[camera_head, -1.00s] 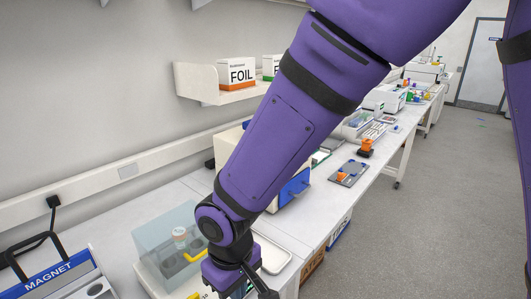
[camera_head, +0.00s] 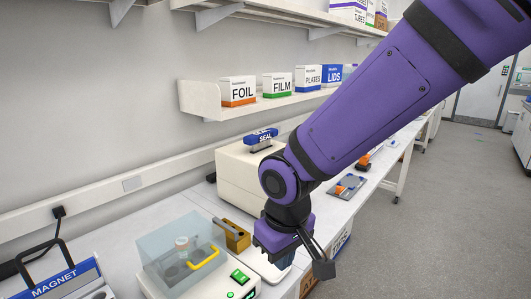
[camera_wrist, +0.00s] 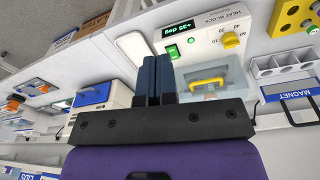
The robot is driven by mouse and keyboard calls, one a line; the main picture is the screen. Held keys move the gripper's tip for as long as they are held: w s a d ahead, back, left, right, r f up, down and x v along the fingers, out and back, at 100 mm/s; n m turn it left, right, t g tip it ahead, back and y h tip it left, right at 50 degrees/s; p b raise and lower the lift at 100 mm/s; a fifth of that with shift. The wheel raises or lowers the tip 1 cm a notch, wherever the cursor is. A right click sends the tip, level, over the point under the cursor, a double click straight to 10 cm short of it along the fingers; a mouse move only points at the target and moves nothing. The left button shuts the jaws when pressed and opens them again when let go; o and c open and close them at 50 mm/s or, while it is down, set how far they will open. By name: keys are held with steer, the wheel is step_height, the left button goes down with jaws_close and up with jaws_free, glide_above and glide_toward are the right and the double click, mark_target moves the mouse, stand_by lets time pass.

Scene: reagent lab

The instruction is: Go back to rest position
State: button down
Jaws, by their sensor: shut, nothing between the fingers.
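My gripper shows in the wrist view (camera_wrist: 153,80) with its two dark blue fingers pressed together and nothing between them. In the head view my purple arm reaches down from the upper right, and the gripper end hangs above the bench front, right of the heat block (camera_head: 243,291). The fingers are mostly hidden there behind the wrist. The heat block also shows in the wrist view (camera_wrist: 205,42), with a lit green display and a clear lid with a yellow handle.
A clear-lidded box (camera_head: 165,250) with a yellow handle sits on the heat block. A magnet rack (camera_head: 60,275) is at the lower left. A cream sealer (camera_head: 235,175) stands behind my wrist. A shelf (camera_head: 215,110) holds boxes. Floor at right is clear.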

steer(key=d+r+m+t, duration=0.1)
steer(key=d+r+m, duration=0.1)
steer(key=d+r, duration=0.5)
steer(key=d+r+m+t, duration=0.15)
steer(key=d+r, duration=0.25)
steer(key=d, duration=0.6)
steer(key=s+d+r+m+t, duration=0.1)
steer(key=s+d+r+m, duration=0.3)
steer(key=s+d, duration=0.5)
steer(key=shift+s+d+r+t+h, duration=0.25)
steer(key=shift+d+r+t+h, duration=0.1)
steer(key=shift+d+r, duration=0.35)
